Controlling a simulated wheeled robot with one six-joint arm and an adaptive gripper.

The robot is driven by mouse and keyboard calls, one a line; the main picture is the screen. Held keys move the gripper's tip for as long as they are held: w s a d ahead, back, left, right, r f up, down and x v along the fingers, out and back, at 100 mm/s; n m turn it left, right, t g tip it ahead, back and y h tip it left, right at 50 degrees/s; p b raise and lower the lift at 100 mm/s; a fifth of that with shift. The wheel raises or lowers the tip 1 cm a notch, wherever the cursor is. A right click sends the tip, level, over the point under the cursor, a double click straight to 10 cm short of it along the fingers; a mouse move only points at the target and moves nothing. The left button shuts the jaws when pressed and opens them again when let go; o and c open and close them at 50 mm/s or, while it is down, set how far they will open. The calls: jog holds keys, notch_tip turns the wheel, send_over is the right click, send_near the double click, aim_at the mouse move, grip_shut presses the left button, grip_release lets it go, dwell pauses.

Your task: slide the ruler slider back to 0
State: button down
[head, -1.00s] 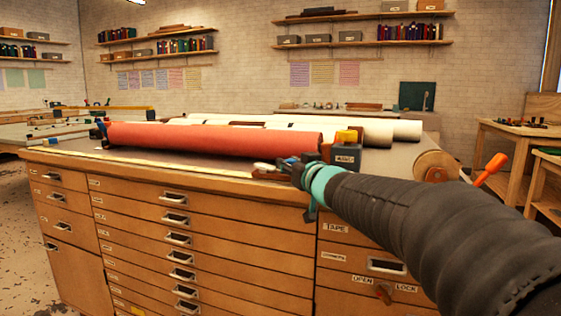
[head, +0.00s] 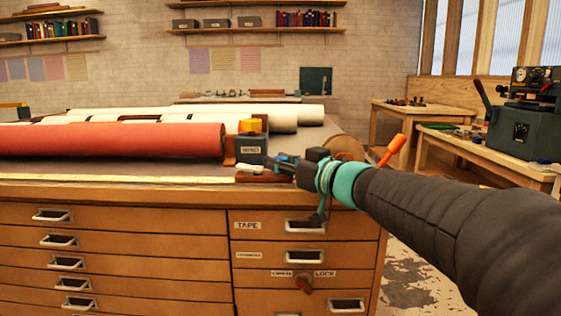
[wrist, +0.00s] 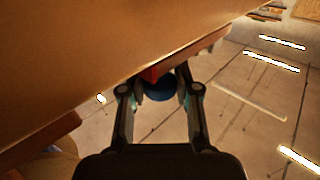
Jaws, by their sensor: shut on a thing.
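The ruler (head: 160,181) is a pale yellow strip along the front edge of the wooden cabinet top. A small brown slider (head: 262,178) sits at the right end of the visible strip, below the box marked WIND. My gripper (head: 284,163) reaches in from the right, at the slider's right side. In the wrist view, a blue round knob (wrist: 160,90) with a red part (wrist: 150,73) shows between the fingers, and they are shut on it. The arm and gripper hide what lies just right of the slider. The ruler's numbers are too small to read.
A red roll (head: 110,140) lies behind the ruler, with white rolls (head: 285,117) farther back. The dark WIND box (head: 250,150) with a yellow top stands close behind the slider. An orange handle (head: 392,150) sticks out at the cabinet's right end.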

jog(key=shift+d, duration=0.2)
jog(key=c, duration=1.1)
grip_release()
jog(key=shift+d, duration=0.2)
jog(key=shift+a, duration=0.2)
jog(key=v, duration=1.2)
jog(key=shift+s+a, duration=0.1)
